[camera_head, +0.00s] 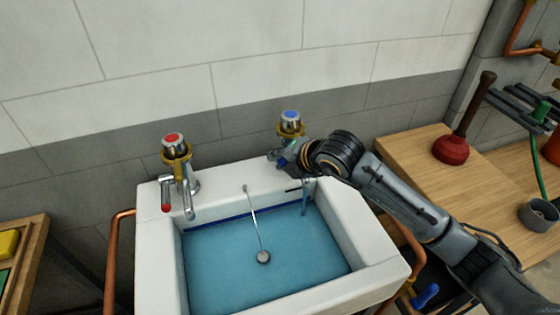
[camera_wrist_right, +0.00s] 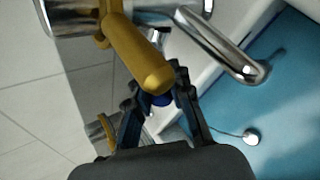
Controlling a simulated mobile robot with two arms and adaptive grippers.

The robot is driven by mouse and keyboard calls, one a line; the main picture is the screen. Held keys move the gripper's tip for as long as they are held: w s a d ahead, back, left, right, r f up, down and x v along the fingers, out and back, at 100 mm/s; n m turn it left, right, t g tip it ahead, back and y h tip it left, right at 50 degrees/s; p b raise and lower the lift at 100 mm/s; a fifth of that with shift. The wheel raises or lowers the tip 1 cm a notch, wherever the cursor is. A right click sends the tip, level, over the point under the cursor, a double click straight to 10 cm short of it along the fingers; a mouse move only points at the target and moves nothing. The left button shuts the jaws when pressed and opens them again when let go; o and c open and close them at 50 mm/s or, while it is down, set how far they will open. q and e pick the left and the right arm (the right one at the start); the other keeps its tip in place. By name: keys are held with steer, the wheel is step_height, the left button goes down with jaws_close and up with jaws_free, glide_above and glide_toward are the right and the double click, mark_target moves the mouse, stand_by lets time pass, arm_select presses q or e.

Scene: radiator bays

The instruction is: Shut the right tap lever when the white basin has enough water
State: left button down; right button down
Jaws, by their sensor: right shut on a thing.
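The white basin (camera_head: 376,233) holds blue water (camera_head: 225,265). A dark blue line runs along its inner back wall, with the water surface close to it. A thin blue stream (camera_head: 304,205) falls at the back right, below the right tap. The right tap (camera_head: 290,124) has a blue cap and brass body; my gripper hides its lever in the head view. My right gripper (camera_head: 281,158) is at this tap. In the right wrist view its fingers (camera_wrist_right: 162,98) are shut on the blue-tipped lever (camera_wrist_right: 161,101), under the brass body. My left gripper is out of view.
The red-capped left tap (camera_head: 174,150) stands at the basin's back left. A plug (camera_head: 263,257) on a chain lies over the water. A wooden bench (camera_head: 405,152) at right holds a red plunger (camera_head: 452,150) and a grey cup (camera_head: 540,215). Copper pipes flank the basin.

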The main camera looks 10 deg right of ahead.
steer(key=c, duration=1.2)
jaws_free()
steer(key=shift+s+r, duration=0.1)
steer(key=v, duration=1.2)
